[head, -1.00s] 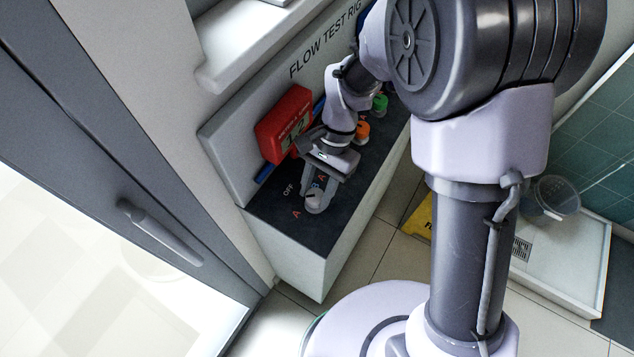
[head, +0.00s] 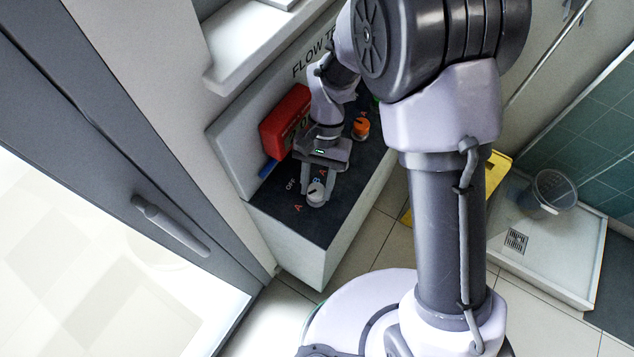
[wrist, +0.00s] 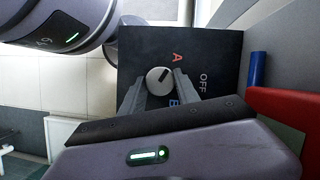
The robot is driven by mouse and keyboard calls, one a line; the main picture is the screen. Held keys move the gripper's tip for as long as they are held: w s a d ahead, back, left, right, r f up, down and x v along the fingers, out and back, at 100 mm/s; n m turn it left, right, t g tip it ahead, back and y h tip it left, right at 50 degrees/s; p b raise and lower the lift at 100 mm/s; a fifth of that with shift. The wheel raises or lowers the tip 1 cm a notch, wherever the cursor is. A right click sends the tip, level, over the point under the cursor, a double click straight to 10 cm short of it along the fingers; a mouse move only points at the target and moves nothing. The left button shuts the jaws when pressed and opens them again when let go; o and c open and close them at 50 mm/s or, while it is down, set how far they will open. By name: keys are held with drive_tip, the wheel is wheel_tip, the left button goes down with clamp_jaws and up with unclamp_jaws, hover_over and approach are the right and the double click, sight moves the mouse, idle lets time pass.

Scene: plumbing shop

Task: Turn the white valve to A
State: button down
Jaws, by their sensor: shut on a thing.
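The white valve (head: 316,195) is a round knob on the dark top of the test rig, near its front-left end. It also shows in the wrist view (wrist: 160,81), with a thin mark on its face slanting toward the upper right. A red letter A (wrist: 177,58) lies up and to the right of it, OFF (wrist: 203,83) to the right, and a blue B (wrist: 174,102) below right, partly covered by a finger. My gripper (head: 314,188) is shut on the white valve, one finger on each side, as the wrist view (wrist: 158,88) also shows.
A red meter box (head: 285,121) stands against the rig's back panel, with a blue piece (head: 268,169) beside it. An orange knob (head: 361,127) sits farther along the rig. A grey door (head: 100,130) stands at left. A clear bucket (head: 552,192) is in the shower tray at right.

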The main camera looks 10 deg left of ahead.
drive_tip(key=c, duration=0.9)
unclamp_jaws()
drive_tip(key=a+p+v, duration=0.1)
drive_tip(key=p+v, duration=0.4)
drive_tip(key=v, duration=1.2)
drive_tip(key=shift+w+d+r, duration=0.15)
drive_tip(key=shift+d+r, duration=0.05)
drive_tip(key=shift+d, duration=0.25)
drive_tip(key=s+d+r+m+t+y+b, duration=0.1)
drive_tip(key=s+d+r+t+b, duration=0.3)
drive_tip(key=d, duration=0.3)
drive_tip(key=s+d+m+t+b, duration=0.2)
drive_tip(key=s+d+t+b, duration=0.4)
drive_tip(key=s+d, duration=0.2)
drive_tip(key=shift+s+f, duration=0.2)
drive_tip(key=shift+s, duration=1)
